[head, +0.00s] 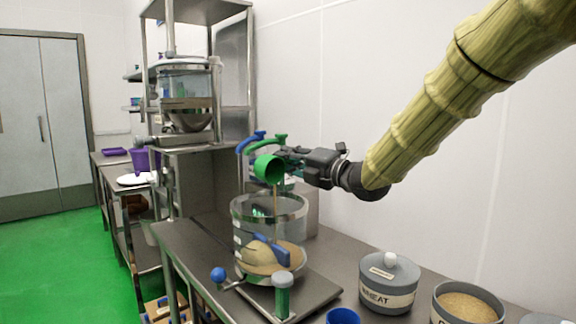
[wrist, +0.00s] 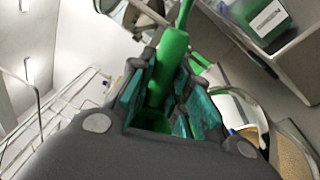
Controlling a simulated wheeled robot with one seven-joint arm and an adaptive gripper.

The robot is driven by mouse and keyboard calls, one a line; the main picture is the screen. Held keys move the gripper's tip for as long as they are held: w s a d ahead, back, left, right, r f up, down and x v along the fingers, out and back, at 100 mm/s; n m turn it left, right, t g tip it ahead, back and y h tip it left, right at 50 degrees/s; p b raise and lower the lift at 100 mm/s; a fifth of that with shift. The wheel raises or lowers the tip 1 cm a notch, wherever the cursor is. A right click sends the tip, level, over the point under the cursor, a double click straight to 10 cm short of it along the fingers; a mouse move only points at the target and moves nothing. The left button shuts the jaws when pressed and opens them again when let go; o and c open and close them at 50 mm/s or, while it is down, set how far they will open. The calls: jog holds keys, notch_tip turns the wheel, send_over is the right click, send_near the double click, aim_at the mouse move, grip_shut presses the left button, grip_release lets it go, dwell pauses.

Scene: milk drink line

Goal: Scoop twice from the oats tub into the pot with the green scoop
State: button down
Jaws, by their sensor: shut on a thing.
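My gripper (head: 290,160) is shut on the handle of the green scoop (head: 268,170) and holds it above the clear pot (head: 236,240). The scoop is tipped, and a thin tan stream falls from it into the pot. In the wrist view, the green handle (wrist: 170,58) lies between the jaws. A tan heap (head: 262,258) is in the pot, with a blue paddle-like part (head: 270,248) over it. An open tub (head: 440,308) of tan grain stands at the lower right; its label is mostly cut off, so I cannot confirm that it is the oats tub.
A lidded tub marked WHEAT (head: 388,298) stands between the pot and the open tub. A blue cup (head: 342,317) is at the front edge. A steel rack (head: 205,180) rises behind.

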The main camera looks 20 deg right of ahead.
jog(key=shift+f+n+t+y+b, duration=0.25)
jog(key=shift+n+t+y+b, duration=0.35)
jog(key=shift+b, duration=2.2)
jog(key=shift+r+y+b, duration=0.15)
jog(key=shift+y+b, duration=0.15)
jog(key=shift+b, duration=0.15)
jog(key=shift+r+p, duration=0.2)
jog(key=shift+p, duration=0.45)
jog(key=shift+r+m+g+h+p, duration=0.15)
jog(key=shift+m+g+h+p, duration=0.4)
jog(key=shift+p, duration=0.7)
jog(key=shift+h+p, duration=0.25)
jog(key=shift+p, duration=0.1)
jog(key=m+g+h+p, duration=0.2)
jog(key=g+h+p, duration=0.1)
jog(key=p, duration=1)
jog(key=shift+r+p, duration=0.15)
jog(key=shift+p, duration=0.2)
jog(key=m+g+h+p, duration=0.1)
jog(key=g+h+p, duration=0.1)
jog(key=p, duration=1.2)
jog(key=shift+r+g, duration=0.15)
jog(key=shift+g, duration=0.5)
jog(key=m+g+h+p, duration=0.1)
jog(key=p, duration=0.8)
jog(key=shift+w+g, duration=0.1)
jog(key=shift+g, duration=0.2)
jog(key=shift+h+p, duration=0.3)
jog(key=shift+p, duration=0.55)
